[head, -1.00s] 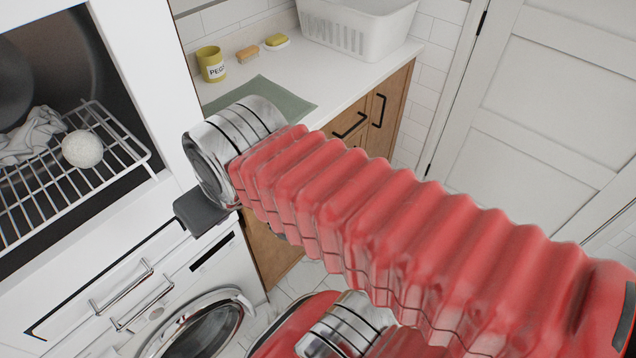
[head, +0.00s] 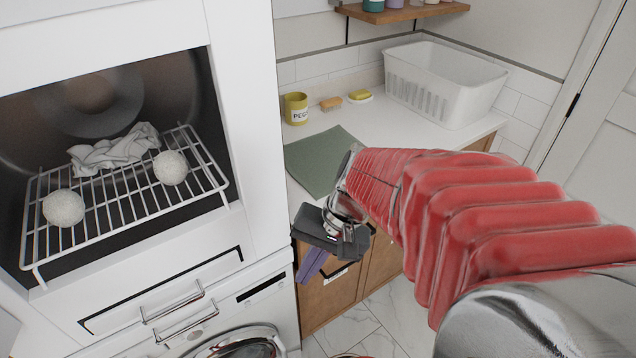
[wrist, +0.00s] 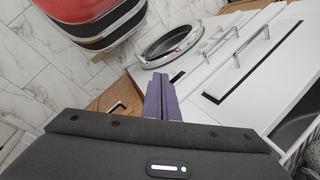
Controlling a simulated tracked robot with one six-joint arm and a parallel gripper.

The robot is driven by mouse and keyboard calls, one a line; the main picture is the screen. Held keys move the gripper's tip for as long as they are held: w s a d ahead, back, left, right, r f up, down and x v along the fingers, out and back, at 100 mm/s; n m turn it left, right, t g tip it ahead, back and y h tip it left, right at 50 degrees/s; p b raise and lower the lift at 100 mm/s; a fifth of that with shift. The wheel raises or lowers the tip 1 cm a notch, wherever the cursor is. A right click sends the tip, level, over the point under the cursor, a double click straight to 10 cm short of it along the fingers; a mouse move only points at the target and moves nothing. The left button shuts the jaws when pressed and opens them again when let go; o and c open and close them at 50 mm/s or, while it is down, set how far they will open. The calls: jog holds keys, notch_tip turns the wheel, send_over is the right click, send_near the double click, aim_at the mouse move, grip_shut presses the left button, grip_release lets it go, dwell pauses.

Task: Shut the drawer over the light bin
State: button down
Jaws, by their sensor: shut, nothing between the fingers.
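My gripper (head: 313,265) is in front of the wooden cabinet, just right of the white appliance column. Its purple fingers (wrist: 161,97) are together and empty in the wrist view. A white front with a chrome bar handle (head: 172,302) lies below the rack compartment, and a second handle (head: 186,328) sits just under it. Both handles also show in the wrist view, one of them (wrist: 236,48) on a panel with a dark slot. I cannot tell which front is the drawer over the light bin.
A round-door washer (head: 240,345) stands below the handles. A wire rack (head: 120,208) with two white balls and a cloth sits in the open compartment. The counter holds a green mat (head: 325,160), a yellow mug (head: 295,108) and a white basket (head: 445,85). Tiled floor (head: 375,335) is clear.

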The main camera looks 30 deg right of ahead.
jog(key=w+d+f+m+t+y, duration=0.1)
jog(key=d+f+m+t+y, duration=0.1)
jog(key=d+f+m+t, duration=0.4)
jog(key=w+d+f+m+t+y, duration=0.1)
jog(key=d+f+m+t+y, duration=0.15)
jog(key=d+m, duration=0.65)
jog(key=s+d+f+m+t+h, duration=0.2)
jog(key=s+d+f+m+h, duration=0.1)
jog(key=d+m, duration=0.3)
jog(key=s+d+f+m+t+h, duration=0.3)
jog(key=s+d+f+m+h, duration=0.1)
jog(key=d, duration=0.4)
jog(key=shift+s+f+m+h, duration=0.25)
jog(key=shift+f+m+h, duration=0.2)
jog(key=shift+f+m, duration=0.6)
jog(key=shift+w+r, duration=0.1)
jog(key=x, duration=1.4)
jog(key=shift+r, duration=0.25)
jog(key=shift+d, duration=0.15)
